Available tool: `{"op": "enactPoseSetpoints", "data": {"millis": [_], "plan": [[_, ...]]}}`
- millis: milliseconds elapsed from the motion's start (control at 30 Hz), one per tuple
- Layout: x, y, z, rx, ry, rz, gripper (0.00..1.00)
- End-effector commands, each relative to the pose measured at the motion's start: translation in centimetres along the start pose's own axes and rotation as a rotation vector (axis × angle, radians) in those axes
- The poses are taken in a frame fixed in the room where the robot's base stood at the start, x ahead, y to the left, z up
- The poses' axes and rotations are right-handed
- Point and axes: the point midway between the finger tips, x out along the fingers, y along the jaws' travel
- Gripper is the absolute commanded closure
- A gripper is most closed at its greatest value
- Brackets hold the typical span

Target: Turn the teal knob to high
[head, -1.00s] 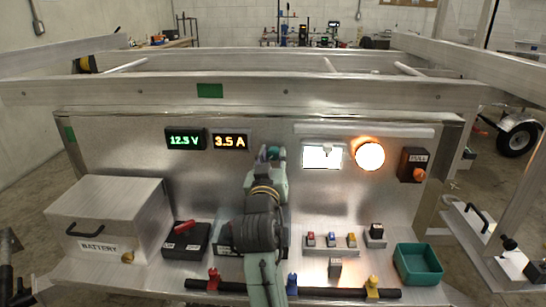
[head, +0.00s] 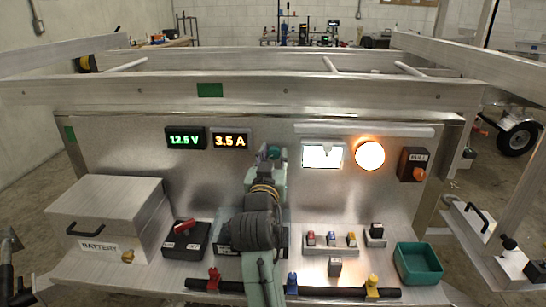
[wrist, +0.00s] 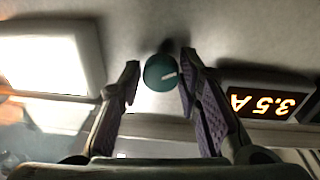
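The teal knob (wrist: 160,72) is round, with a white pointer line, and sits on the metal panel. In the wrist view, which is upside down, the line points to the right and slightly down. My gripper (wrist: 160,65) is open, with one finger on each side of the knob. A narrow gap seems to show on each side. In the head view the knob (head: 274,152) shows only in part behind my gripper (head: 268,158). Any marking for high around it cannot be read.
Left of the knob are a green voltage display (head: 185,138) and an amber 3.5 A display (head: 230,140). Right of it are a lit white panel (head: 322,156), a glowing round lamp (head: 370,155) and a PULL switch box (head: 413,164). Small switches (head: 331,239) and a teal bin (head: 418,263) stand below.

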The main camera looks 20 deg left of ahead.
Motion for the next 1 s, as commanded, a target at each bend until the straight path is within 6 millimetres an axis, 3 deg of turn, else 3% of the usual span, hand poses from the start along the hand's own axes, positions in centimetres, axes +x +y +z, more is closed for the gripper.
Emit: {"op": "enactPoseSetpoints", "data": {"millis": [200, 533, 1000], "plan": [[0.0, -0.1, 0.0, -0.001, 0.0, -0.001, 0.53], [-0.4, -0.1, 0.0, -0.001, 0.0, -0.002, 0.53], [-7.0, -0.1, 0.0, -0.001, 0.0, -0.003, 0.53]]}}
